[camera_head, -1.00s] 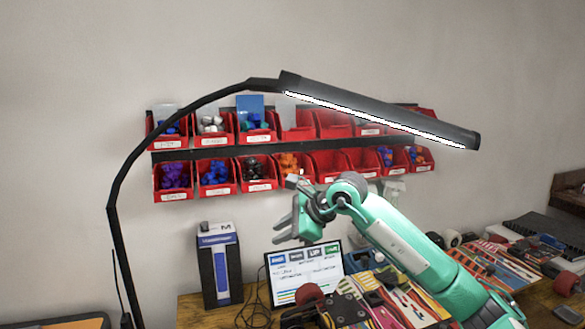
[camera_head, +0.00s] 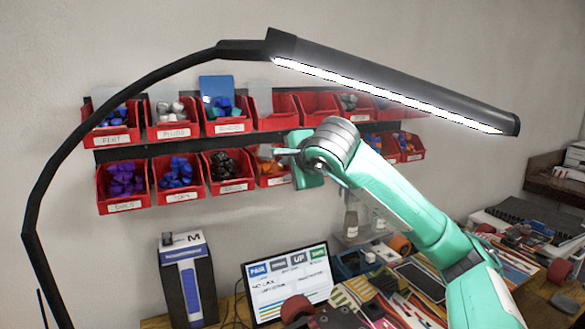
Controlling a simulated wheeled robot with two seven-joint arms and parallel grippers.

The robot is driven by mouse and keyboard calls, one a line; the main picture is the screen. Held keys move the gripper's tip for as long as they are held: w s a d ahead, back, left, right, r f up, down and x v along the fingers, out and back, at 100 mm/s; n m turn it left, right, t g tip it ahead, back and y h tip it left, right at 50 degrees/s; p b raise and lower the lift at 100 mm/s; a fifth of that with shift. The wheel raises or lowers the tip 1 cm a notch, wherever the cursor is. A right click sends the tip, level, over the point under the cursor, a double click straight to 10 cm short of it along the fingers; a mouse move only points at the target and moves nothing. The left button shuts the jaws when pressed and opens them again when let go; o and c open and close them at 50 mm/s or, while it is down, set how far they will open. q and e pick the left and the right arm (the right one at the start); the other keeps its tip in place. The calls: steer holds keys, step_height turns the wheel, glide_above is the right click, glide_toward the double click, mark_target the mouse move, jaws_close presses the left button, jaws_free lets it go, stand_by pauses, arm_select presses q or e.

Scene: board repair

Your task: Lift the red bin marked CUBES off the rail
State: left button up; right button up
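Red bins hang in two rows on dark rails on the wall. Their white labels are small, and I cannot surely read which one says CUBES. The upper row has a bin of blue and teal pieces (camera_head: 212,130) and a bin labelled like PLUGS (camera_head: 157,134). The lower row has a bin of dark pieces (camera_head: 214,188) and a bin of orange pieces (camera_head: 262,182). My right gripper (camera_head: 284,158) is in front of the orange-piece bin and partly hides it. Its fingers are seen edge-on, so their opening is unclear; no bin is seen in it. My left gripper is out of view.
A black lamp (camera_head: 390,80) arches across the front of the upper bins, its bar above my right arm. Below stand a blue-and-black box (camera_head: 188,285) and a tablet screen (camera_head: 287,283). The bench at right is cluttered with tools and boards.

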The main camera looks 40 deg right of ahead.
mark_target(278, 174)
steer(key=x, duration=0.3)
steer(key=shift+w+f, duration=0.1)
steer(key=shift+w, duration=0.1)
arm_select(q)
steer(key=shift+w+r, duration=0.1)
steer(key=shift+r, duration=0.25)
arm_select(e)
steer(key=shift+x, duration=1.3)
steer(key=shift+c, duration=0.4)
jaws_close()
arm_select(q)
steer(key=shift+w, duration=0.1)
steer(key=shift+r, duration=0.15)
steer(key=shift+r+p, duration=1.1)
steer(key=shift+p, duration=0.1)
arm_select(e)
steer(key=shift+r+g, duration=0.3)
steer(key=shift+r, duration=0.35)
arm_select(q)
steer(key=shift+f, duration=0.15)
arm_select(e)
steer(key=shift+r, duration=0.3)
